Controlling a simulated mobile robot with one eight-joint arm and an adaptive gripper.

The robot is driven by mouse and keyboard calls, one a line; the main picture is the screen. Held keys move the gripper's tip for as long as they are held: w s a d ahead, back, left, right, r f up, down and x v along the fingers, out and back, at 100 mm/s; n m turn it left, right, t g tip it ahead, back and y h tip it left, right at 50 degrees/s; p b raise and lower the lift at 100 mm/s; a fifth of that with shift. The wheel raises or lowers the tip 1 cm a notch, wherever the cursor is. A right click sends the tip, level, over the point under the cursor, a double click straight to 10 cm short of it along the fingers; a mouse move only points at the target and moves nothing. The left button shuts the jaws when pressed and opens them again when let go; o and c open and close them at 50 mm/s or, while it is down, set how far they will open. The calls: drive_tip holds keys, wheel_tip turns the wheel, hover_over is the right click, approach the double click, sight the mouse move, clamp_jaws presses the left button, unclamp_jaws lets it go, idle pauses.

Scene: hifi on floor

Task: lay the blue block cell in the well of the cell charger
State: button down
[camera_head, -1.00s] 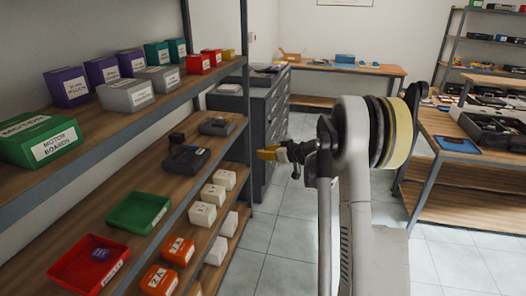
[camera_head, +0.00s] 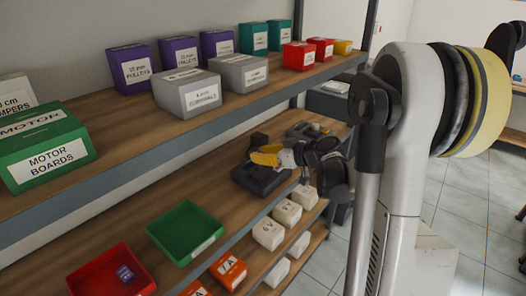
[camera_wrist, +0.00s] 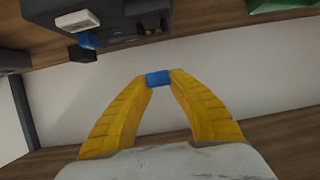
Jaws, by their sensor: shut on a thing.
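My gripper (camera_wrist: 157,88) is shut on a small blue block (camera_wrist: 157,78), held between the tips of its yellow fingers in the wrist view. In the head view my gripper (camera_head: 265,157) is over or beside a dark device (camera_head: 262,180) on the middle shelf, which looks like the cell charger. The arm partly covers it, and its well cannot be made out. The held block cannot be made out there. In the wrist view a dark grey device (camera_wrist: 115,12) with a white part and a blue part is at the upper left, apart from the held block.
A second dark device (camera_head: 306,130) sits farther back on the shelf. A green tray (camera_head: 186,232) and a red tray (camera_head: 90,282) holding a small blue-purple item (camera_head: 125,273) are nearer. The upper shelf (camera_head: 200,112) with labelled boxes hangs above. White boxes (camera_head: 268,233) stand lower.

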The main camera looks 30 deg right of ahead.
sight(260, 176)
drive_tip(key=shift+s+a+f+b, duration=0.15)
drive_tip(key=shift+f+b, duration=0.5)
drive_tip(key=shift+f, duration=0.2)
drive_tip(key=shift+f+b, duration=1.6)
drive_tip(key=shift+f, duration=0.5)
drive_tip(key=shift+f+b, duration=0.4)
drive_tip(key=shift+b, duration=0.2)
drive_tip(key=c, duration=1.2)
unclamp_jaws()
drive_tip(key=shift+r+p, duration=2.6)
drive_tip(key=shift+r, duration=0.95)
